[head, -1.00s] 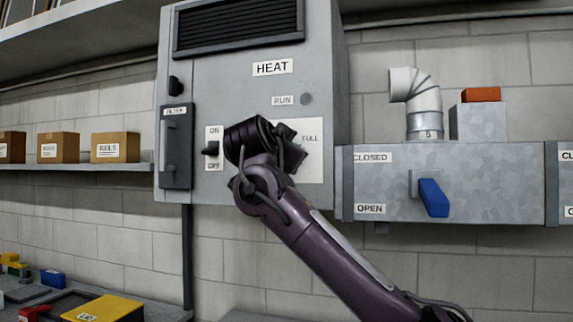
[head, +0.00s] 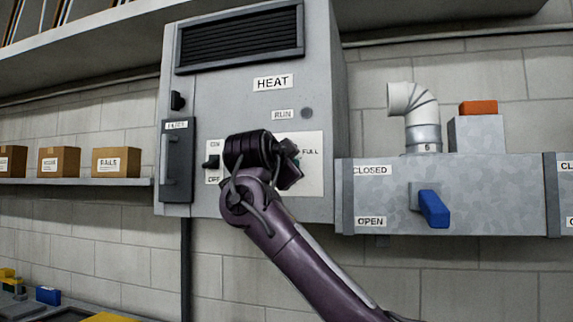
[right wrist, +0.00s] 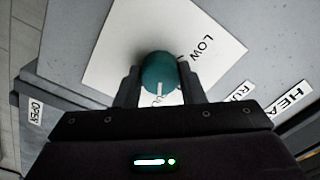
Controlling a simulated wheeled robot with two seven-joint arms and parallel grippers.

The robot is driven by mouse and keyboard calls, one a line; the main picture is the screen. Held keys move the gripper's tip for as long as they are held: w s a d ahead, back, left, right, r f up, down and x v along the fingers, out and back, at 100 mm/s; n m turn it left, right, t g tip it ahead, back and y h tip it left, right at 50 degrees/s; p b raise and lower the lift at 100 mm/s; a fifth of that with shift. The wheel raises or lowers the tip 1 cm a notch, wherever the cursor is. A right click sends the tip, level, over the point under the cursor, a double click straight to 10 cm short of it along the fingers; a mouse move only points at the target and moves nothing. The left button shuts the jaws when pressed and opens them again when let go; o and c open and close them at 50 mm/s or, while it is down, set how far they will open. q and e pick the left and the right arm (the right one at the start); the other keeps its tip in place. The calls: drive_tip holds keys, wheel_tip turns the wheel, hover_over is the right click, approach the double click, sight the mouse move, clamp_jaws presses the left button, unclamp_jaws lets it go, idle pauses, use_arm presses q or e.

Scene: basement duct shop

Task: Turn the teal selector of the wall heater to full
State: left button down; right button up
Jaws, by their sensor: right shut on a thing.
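The teal selector (right wrist: 159,72) is a round knob on a white plate (right wrist: 108,55) on the wall heater (head: 235,100). My right gripper (right wrist: 159,88) is shut on the knob, one finger on each side of it. A white mark on the knob points down in the right wrist view, towards partly hidden lettering. The word LOW shows on the plate above and right of the knob. In the head view the word FULL is at the plate's right, and my right wrist hides most of the knob. My left gripper is not in view.
An ON/OFF switch (head: 211,163) is just left of my wrist. A filter door (head: 176,165) with a handle is further left. A duct (head: 490,190) with a blue lever (head: 433,208) is on the right. Boxes (head: 117,161) stand on a left shelf.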

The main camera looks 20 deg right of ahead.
drive_tip(key=o, duration=1)
drive_tip(key=b+v, duration=0.4)
drive_tip(key=v, duration=0.4)
drive_tip(key=shift+d, duration=0.1)
